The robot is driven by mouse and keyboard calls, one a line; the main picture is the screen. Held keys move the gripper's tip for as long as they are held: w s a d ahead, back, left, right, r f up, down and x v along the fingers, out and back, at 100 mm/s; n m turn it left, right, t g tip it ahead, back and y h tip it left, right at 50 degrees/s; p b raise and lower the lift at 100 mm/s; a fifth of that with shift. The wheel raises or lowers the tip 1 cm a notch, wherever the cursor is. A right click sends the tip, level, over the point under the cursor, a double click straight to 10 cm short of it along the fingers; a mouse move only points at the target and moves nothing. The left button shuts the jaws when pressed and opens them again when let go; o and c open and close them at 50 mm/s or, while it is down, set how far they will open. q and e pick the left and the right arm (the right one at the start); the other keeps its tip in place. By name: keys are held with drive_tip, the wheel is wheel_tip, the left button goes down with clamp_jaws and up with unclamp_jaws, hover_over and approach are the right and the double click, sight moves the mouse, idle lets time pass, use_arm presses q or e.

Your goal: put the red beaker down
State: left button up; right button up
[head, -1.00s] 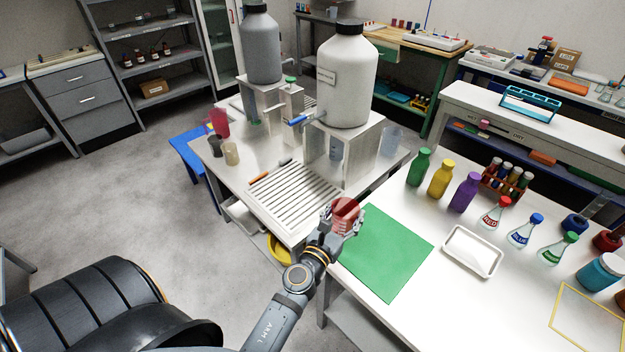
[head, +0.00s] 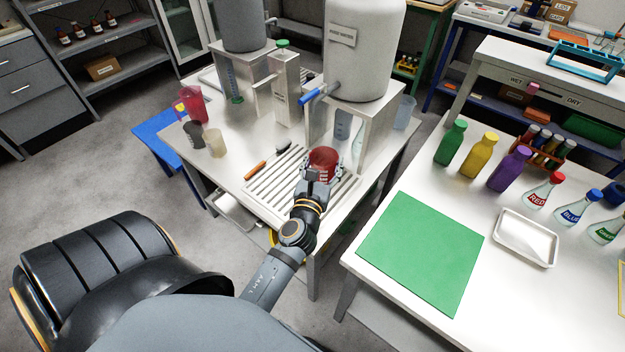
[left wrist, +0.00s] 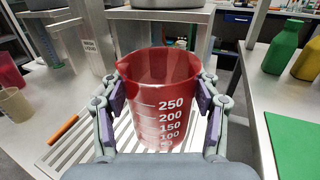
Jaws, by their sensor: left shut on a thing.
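The red beaker (head: 324,160) is translucent with white volume marks. In the left wrist view it stands upright (left wrist: 160,95) between the finger pads. My left gripper (head: 316,174) is shut on it, one finger on each side. The beaker is over the white slatted drain rack (head: 268,190), at its right part in the head view. I cannot tell whether its base touches the slats, since the gripper hides the base. My right gripper is not in view.
A white dispenser tank (head: 362,60) on a metal stand (head: 372,125) rises just behind the beaker. An orange-handled tool (head: 256,170), a tan cup (head: 215,143) and a pink beaker (head: 193,104) are to the left. The green mat (head: 420,250) on the right table is bare.

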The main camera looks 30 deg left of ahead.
use_arm(q)
drive_tip(key=shift+w+a, duration=0.15)
drive_tip(key=w+a+f+b, duration=0.2)
drive_tip(key=w+a+f, duration=0.1)
drive_tip(key=f, duration=0.1)
drive_tip(key=w+a+f+b, duration=0.3)
drive_tip(key=f, duration=0.1)
drive_tip(key=w+a+f+b, duration=0.2)
drive_tip(key=w+a+f, duration=0.1)
drive_tip(key=f, duration=0.2)
drive_tip(key=shift+w+a+b, duration=0.2)
drive_tip(key=shift+a+b, duration=0.1)
drive_tip(key=shift+r, duration=0.1)
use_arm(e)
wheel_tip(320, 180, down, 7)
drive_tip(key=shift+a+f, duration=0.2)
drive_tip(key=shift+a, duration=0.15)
